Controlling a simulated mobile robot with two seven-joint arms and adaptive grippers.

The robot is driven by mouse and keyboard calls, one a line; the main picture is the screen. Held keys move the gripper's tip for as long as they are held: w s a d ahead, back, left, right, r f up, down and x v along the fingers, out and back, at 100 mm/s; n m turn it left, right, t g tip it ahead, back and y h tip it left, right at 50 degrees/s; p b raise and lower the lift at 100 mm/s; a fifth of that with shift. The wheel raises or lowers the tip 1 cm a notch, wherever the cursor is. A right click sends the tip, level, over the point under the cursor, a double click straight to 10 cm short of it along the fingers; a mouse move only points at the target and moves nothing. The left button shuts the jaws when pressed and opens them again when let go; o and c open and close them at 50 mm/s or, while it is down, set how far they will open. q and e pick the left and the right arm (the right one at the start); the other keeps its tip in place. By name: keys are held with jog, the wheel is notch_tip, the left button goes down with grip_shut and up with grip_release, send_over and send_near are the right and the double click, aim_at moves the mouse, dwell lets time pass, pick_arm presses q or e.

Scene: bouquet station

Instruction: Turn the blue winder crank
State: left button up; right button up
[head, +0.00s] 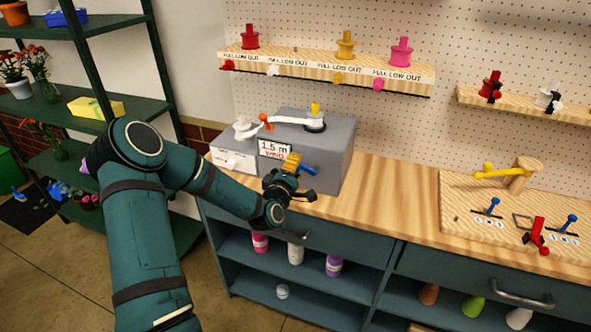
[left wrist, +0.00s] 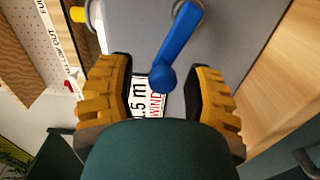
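The blue winder crank (head: 308,171) sticks out from the front of the grey winder box (head: 332,160), beside a sign reading "1.5 m WIND" (head: 274,149). In the left wrist view the crank (left wrist: 182,38) is a blue arm ending in a rounded knob. My left gripper (head: 298,181) is at the box front, close to the crank. In the left wrist view its yellow-padded fingers (left wrist: 160,98) are wide apart. The knob shows between them, with a gap on each side; contact is not visible. My right gripper is in no view.
A white spool arm (head: 290,121) with an orange knob lies on top of the box. A wooden board (head: 465,215) with levers lies on the counter at right. Bare wooden counter (head: 395,195) is clear between. A dark green shelf (head: 60,110) stands at left.

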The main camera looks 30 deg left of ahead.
pick_arm(q)
jog(key=shift+s+d, duration=0.1)
jog(key=shift+d, duration=0.05)
jog(key=shift+s+f, duration=0.1)
jog(key=shift+s, duration=0.2)
jog(key=v, duration=1.1)
jog(key=shift+s, duration=0.1)
